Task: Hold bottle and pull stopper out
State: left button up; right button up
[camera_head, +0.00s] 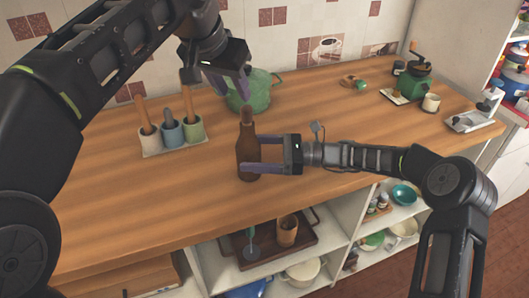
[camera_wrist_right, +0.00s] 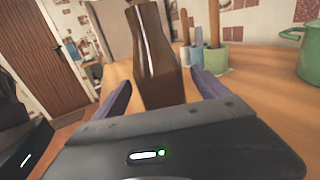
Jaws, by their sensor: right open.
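A brown bottle (camera_head: 248,158) stands upright on the wooden counter, with a dark stopper (camera_head: 247,115) in its neck. My right gripper (camera_head: 256,155) reaches in from the right, open, with its fingers at either side of the bottle body. My left gripper (camera_head: 236,99) is above and slightly left of the stopper, pointing down. Its fingers look apart and hold nothing.
A green pot (camera_head: 255,92) stands behind the bottle. A tray (camera_head: 174,152) with several cups holding wooden handles is to the left. A green grinder (camera_head: 418,88), a mug (camera_head: 431,102) and small items stand at the right. The front counter is clear; shelves lie below.

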aim_at(238, 152)
jog(key=a, duration=0.4)
jog(key=shift+w, duration=0.2)
jog(key=shift+c, duration=0.5)
grip_shut()
pick_arm(q)
jog(key=o, duration=0.3)
jog(key=shift+f, duration=0.15)
jog(key=shift+o, duration=0.2)
jog(key=shift+w+d+f+t, duration=0.15)
jog(key=shift+d+f+t, duration=0.15)
